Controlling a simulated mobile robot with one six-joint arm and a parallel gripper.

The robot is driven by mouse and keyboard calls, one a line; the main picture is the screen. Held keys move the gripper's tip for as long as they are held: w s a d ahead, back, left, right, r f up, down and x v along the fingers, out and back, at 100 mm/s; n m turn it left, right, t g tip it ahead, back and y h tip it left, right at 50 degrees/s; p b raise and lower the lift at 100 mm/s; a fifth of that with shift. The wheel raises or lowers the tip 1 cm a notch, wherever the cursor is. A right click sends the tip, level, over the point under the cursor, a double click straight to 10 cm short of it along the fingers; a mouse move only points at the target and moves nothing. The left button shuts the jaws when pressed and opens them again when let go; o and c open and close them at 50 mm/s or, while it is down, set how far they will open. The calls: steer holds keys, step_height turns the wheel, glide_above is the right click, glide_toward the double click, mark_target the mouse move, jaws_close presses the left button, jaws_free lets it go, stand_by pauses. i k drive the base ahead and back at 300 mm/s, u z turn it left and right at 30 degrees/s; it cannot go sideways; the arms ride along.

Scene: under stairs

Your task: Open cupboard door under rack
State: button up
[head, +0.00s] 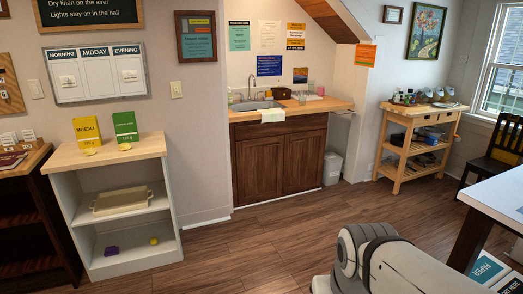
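A dark brown wooden cupboard stands under the sink counter (325,104) at the back centre. It has a left door (257,169) and a right door (304,161), both shut. Small things stand on the counter's right part, above the right door; they are too small to tell whether one is a rack. A grey sink (256,106) is set in the left part, above the left door. A pale cloth (272,116) hangs over the front edge. My arm shows at the bottom right, far from the doors; my gripper is out of view.
The wooden floor (240,245) before the cupboard is clear. A white shelf unit (160,146) stands left, and a white bin (332,167) right of the cupboard. A wooden trolley (392,162) stands further right. A white table (500,192) is near at right.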

mark_target(303, 152)
steer(key=z, duration=0.2)
steer(key=i, duration=1.7)
steer(key=z, duration=0.3)
steer(key=i, duration=3.1)
steer(key=u, duration=0.05)
